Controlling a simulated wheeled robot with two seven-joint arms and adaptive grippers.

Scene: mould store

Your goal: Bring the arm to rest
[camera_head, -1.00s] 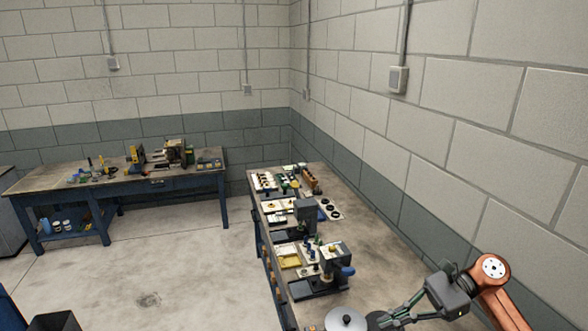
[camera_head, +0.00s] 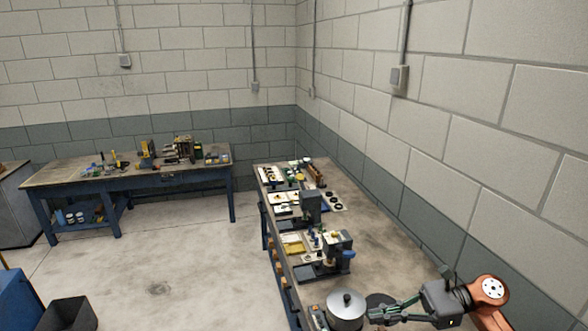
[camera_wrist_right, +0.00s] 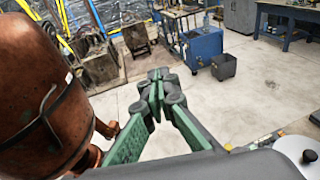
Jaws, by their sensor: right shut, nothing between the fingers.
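My right gripper (camera_head: 376,316) is at the lower right of the head view, on an orange arm that comes in from the right. It looks to be over or beside the near end of the long workbench (camera_head: 372,243). In the right wrist view its green fingers (camera_wrist_right: 158,90) meet at the tips, shut, with nothing between them. A round pot with a lid (camera_head: 346,306) stands on the bench just left of the fingertips; I cannot tell the gap. My left gripper is not in view.
Small presses (camera_head: 325,258) and trays stand along the bench. A second blue bench (camera_head: 150,181) is at the back wall. A dark bin (camera_head: 70,315) and a blue cabinet (camera_wrist_right: 202,47) stand on the floor. The floor between the benches is clear.

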